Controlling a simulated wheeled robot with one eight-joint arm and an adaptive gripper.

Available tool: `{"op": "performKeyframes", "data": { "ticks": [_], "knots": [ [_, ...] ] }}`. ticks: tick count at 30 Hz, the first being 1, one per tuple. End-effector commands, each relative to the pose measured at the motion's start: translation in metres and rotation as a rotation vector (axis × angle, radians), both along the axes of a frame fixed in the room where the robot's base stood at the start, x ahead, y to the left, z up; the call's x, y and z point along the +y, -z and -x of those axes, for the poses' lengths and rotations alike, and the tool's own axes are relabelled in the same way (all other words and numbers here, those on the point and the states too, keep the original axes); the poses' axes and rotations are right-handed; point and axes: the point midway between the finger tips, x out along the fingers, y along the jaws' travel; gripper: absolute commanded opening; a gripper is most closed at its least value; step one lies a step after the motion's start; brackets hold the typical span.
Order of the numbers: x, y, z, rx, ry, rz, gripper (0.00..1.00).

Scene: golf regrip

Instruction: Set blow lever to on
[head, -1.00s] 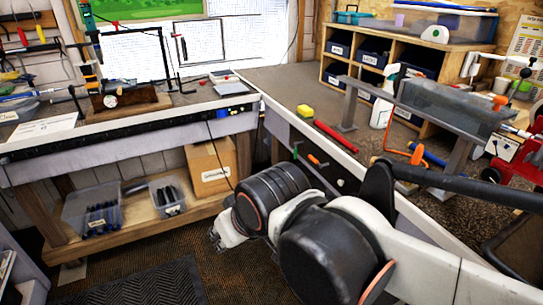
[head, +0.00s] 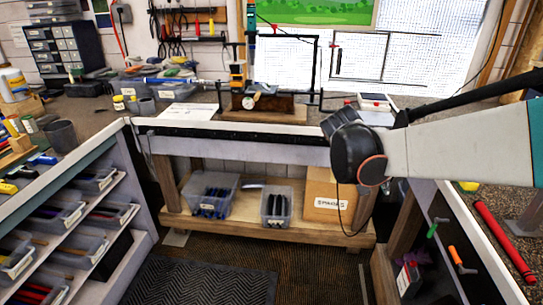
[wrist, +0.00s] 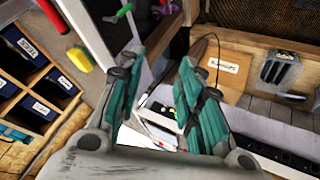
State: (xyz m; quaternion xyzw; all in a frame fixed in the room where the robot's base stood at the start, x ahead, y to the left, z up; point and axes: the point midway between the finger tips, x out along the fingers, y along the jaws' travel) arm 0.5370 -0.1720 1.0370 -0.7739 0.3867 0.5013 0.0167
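No part in view can be made out for certain as the blow lever. On the front of the right bench, a green handle (head: 433,228) and an orange handle (head: 460,258) stick out; I cannot tell whether either belongs to it. A green handle also shows at the top of the wrist view (wrist: 118,13). My gripper (wrist: 157,75) is open and empty in the wrist view, its teal-padded fingers apart above the bench area. In the head view my arm reaches in from the right and its dark joint hides the gripper.
The back bench (head: 240,143) carries a gauge fixture (head: 253,100) and a white device (head: 376,103). A red tool (head: 505,240) lies on the right bench. A spacers box (head: 328,200) and plastic bins (head: 208,195) sit on the low shelf. The floor (head: 290,258) is clear.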

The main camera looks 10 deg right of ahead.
Motion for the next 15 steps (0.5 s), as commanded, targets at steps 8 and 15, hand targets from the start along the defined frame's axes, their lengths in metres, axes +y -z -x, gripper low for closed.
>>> {"op": "performKeyframes", "data": {
  "ticks": [8,15],
  "knots": [
    [-0.049,0.022,-0.047,-0.022,0.225,0.15,0.33],
    [-0.087,0.051,-0.075,-0.071,0.417,0.296,0.33]
  ]
}}
